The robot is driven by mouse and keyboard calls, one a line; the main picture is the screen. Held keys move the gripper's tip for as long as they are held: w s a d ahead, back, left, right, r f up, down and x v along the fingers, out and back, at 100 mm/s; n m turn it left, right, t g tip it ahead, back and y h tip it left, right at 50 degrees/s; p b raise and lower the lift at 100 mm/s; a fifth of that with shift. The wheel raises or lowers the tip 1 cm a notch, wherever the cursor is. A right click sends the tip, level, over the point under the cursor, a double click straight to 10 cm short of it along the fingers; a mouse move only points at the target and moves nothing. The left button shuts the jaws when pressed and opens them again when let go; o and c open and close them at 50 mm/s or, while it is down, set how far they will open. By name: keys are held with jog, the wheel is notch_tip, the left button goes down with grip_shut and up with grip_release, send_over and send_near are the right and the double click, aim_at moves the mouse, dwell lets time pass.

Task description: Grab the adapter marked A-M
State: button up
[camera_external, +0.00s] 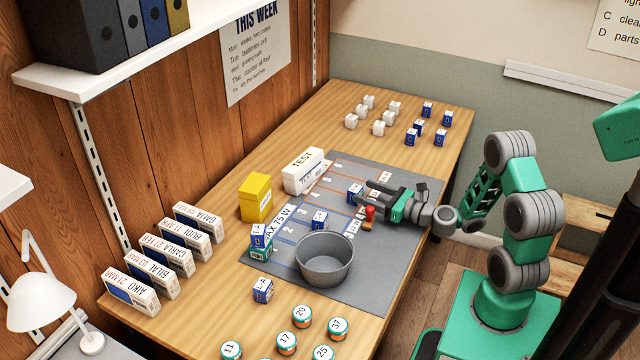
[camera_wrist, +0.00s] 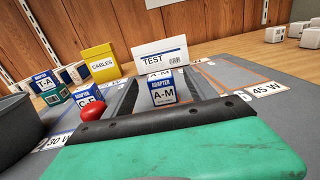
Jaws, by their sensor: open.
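The adapter marked A-M (camera_wrist: 162,95) is a small blue and white box standing upright on the grey mat. It also shows in the external view (camera_external: 354,193), just beyond the fingertips. My gripper (camera_external: 369,190) is low over the mat, open and empty. In the wrist view its dark fingers (camera_wrist: 160,80) reach forward on either side of the A-M adapter. I cannot tell whether either finger touches it.
A red-handled stamp (camera_external: 369,215) stands beside my gripper. An adapter marked C-F (camera_wrist: 88,98) is left of A-M. A grey pot (camera_external: 325,260) is nearer the camera. A white TEST box (camera_external: 303,172) and yellow CABLES box (camera_external: 255,198) stand behind. White cubes (camera_external: 378,128) are farther off.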

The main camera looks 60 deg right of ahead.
jog(key=w, duration=0.2)
jog(key=w+p, duration=0.1)
jog(key=w, duration=0.4)
jog(key=shift+w+d+f+p, duration=0.1)
jog(key=shift+w+d+p, duration=0.2)
jog(key=shift+c, duration=0.3)
grip_shut()
